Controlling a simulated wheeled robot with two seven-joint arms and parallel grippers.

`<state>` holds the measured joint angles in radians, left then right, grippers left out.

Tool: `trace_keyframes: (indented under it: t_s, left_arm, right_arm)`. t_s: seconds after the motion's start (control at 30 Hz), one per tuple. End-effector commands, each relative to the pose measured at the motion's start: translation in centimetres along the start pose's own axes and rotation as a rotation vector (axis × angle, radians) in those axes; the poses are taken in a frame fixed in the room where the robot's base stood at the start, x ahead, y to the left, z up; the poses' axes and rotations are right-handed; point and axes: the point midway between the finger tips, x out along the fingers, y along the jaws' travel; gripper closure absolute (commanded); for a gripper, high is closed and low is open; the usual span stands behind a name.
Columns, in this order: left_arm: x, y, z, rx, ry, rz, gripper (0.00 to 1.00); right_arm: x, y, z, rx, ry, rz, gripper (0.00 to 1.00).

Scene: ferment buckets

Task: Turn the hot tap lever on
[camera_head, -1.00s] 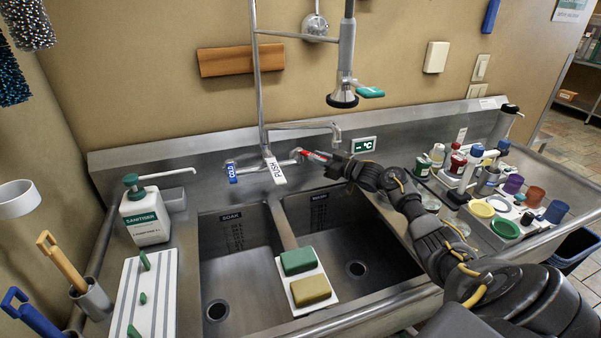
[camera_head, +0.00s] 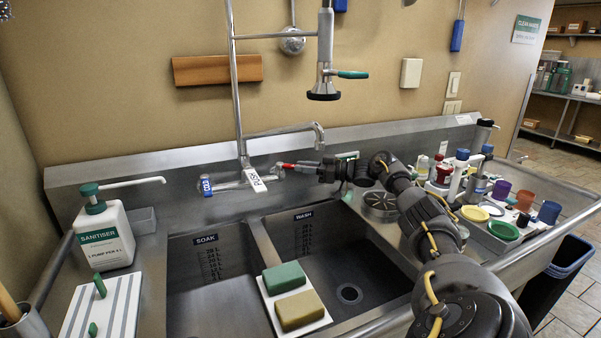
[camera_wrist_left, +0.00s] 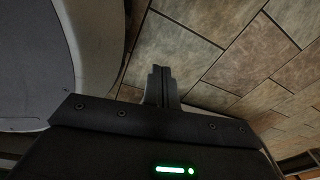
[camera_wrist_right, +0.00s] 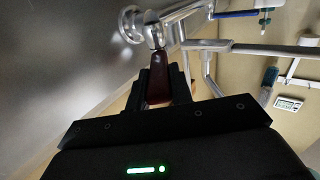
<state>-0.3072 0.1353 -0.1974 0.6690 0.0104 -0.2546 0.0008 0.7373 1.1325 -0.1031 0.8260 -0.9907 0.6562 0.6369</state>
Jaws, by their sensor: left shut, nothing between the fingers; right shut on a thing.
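The hot tap lever, with a red grip (camera_head: 286,165), is at the right end of the sink tap (camera_head: 230,185) in the head view. My right gripper (camera_head: 300,167) reaches it from the right and is shut on its outer end. In the right wrist view the dark red lever (camera_wrist_right: 158,78) lies between the fingers of my right gripper (camera_wrist_right: 160,90), with the metal tap body beyond. The fingers hide part of the lever. My left gripper (camera_wrist_left: 161,72) is shut and empty above a tiled floor in the left wrist view, outside the head view.
The blue cold lever (camera_head: 206,185) and PUSH tag (camera_head: 257,181) are beside the hot lever. A swivel spout (camera_head: 285,132) arches above it, and a spray head (camera_head: 324,90) hangs higher. A sanitiser bottle (camera_head: 104,235) stands left; bottles and cups crowd the right counter.

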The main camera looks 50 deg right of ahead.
Motion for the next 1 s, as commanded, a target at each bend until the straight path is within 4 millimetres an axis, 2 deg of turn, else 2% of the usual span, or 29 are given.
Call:
trace_keyframes:
  t_s: [0.3, 0.33, 0.5, 0.8, 0.87, 1.0]
  left_arm:
    - [-0.1, 0.9, 0.4, -0.003, -0.003, 0.01, 1.0]
    - [-0.1, 1.0, 0.3, -0.003, -0.002, 0.011, 1.0]
    - [-0.1, 1.3, 0.2, -0.004, 0.0, 0.016, 1.0]
    - [0.1, 1.3, -0.2, -0.004, 0.006, 0.016, 1.0]
    - [0.2, 1.3, -0.4, -0.004, 0.007, 0.015, 1.0]
    - [0.8, 0.9, -0.5, -0.003, 0.009, 0.01, 1.0]
  right_arm:
    - [0.0, 0.0, -0.1, -0.001, 0.0, 0.001, 1.0]
    - [0.0, 0.0, -0.1, -0.001, 0.0, 0.001, 0.76]
    - [0.0, 0.0, 0.0, -0.001, 0.0, 0.0, 0.56]
    - [-0.2, 0.0, 0.0, -0.001, 0.0, 0.001, 0.56]
    - [-0.7, 0.0, 0.1, -0.001, -0.001, 0.0, 0.56]
    - [-2.7, 0.0, 0.3, -0.002, -0.003, 0.001, 0.56]
